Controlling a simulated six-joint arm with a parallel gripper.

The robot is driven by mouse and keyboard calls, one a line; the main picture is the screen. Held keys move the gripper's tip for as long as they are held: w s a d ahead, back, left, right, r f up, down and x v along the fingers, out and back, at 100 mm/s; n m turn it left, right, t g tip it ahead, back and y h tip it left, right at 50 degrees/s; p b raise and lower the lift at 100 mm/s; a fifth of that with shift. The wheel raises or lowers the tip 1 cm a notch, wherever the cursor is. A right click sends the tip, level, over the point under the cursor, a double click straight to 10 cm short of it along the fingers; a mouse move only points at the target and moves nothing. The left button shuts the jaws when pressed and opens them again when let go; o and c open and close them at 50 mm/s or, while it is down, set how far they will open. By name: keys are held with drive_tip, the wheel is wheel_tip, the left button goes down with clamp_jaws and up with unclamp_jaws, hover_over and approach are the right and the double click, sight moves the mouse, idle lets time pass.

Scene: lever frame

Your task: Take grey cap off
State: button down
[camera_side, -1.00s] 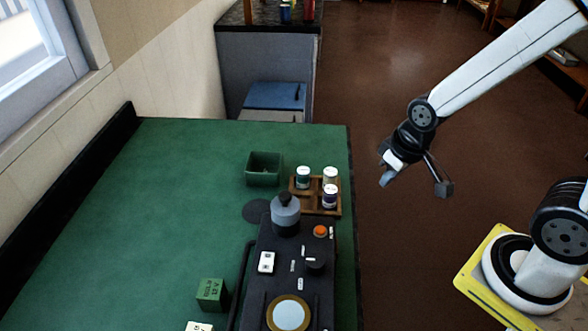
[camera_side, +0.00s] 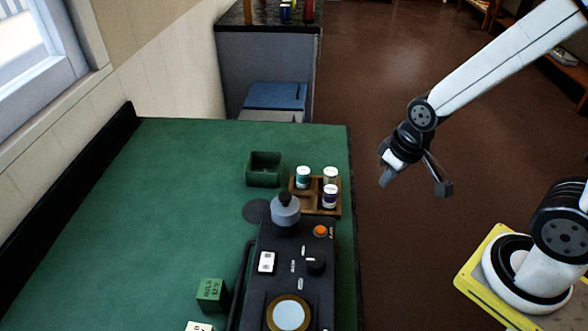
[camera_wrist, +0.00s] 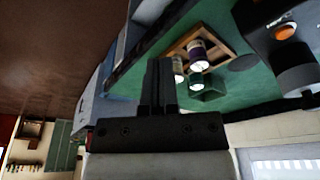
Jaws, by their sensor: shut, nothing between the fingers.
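The grey cap (camera_side: 285,211), with a black knob on top, sits upright at the far end of the black lever frame (camera_side: 268,312) on the green table. It also shows as a dark, shadowed shape in the wrist view (camera_wrist: 294,76), at the right edge. My gripper (camera_side: 386,178) is up in the air to the right of the table, well apart from the cap. In the wrist view its two fingers (camera_wrist: 158,82) are together with nothing between them.
A wooden rack (camera_side: 321,205) with several small jars stands behind the cap, and a green open box (camera_side: 263,170) is further back. A dark round disc (camera_side: 257,211) lies left of the cap. A green block (camera_side: 211,293) stands at front left. The left tabletop is mostly clear.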

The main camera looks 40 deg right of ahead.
unclamp_jaws()
drive_tip(key=n+g+y, duration=0.2)
drive_tip(key=n, duration=1.5)
approach(287, 193)
drive_tip(key=f, duration=0.5)
drive_tip(key=shift+w+d, duration=0.25)
drive_tip(key=shift+a+r+n+g, duration=0.2)
drive_tip(key=shift+a+n+g, duration=0.1)
drive_tip(key=shift+a+n, duration=0.25)
drive_tip(key=shift+a+f, duration=0.2)
drive_tip(key=shift+f, duration=1.1)
drive_tip(key=shift+a+f, duration=0.25)
drive_tip(key=shift+f, duration=1.05)
drive_tip(key=shift+a+f, duration=0.2)
drive_tip(key=shift+f, duration=1.05)
